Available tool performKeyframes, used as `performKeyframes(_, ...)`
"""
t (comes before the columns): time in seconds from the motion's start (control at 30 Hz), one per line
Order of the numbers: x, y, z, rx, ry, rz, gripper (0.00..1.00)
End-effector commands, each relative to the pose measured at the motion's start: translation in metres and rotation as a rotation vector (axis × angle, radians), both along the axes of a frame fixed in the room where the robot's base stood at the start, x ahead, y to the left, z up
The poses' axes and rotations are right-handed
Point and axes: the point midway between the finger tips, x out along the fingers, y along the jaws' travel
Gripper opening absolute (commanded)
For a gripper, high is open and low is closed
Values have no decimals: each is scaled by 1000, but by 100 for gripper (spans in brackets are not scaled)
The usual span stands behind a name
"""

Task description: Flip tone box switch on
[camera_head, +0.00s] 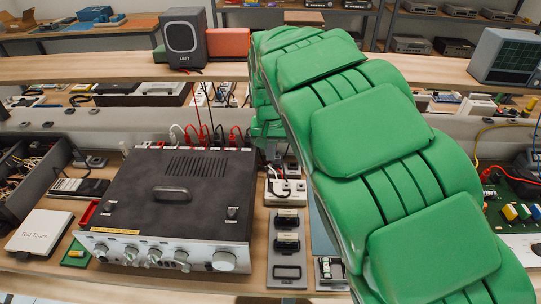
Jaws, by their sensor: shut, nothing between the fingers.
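My green padded arm reaches from the lower right up to the top middle and bends down on its far side. At its end, what looks like my gripper (275,153) shows small and partly hidden, shut and empty, just behind a small white box (287,192) with cables on top. This box may be the tone box; its switch is too small to make out. A flat white box labelled "Test Tones" (38,232) lies at the far left of the bench.
A black-topped amplifier (172,195) with front knobs stands left of the small box. Dark modules on a grey strip (288,243) lie in front of the box. A speaker (184,38) stands on the shelf behind. A green circuit board (515,205) is at right.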

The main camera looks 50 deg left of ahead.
Motion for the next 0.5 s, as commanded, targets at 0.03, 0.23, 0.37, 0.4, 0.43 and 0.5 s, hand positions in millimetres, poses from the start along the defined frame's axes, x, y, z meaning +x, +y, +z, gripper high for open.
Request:
performKeyframes(0.03, 0, 0, 0, 0, 0, 0, 0)
performKeyframes(0.23, 0, 0, 0, 1, -1, 0, 0)
performKeyframes(0.37, 6, 4, 2, 19, -19, -1, 0)
performKeyframes(0.4, 8, 7, 2, 29, -27, -2, 0)
performKeyframes(0.43, 10, 8, 3, 35, -34, -1, 0)
performKeyframes(0.5, 10, 10, 3, 41, -38, 0, 0)
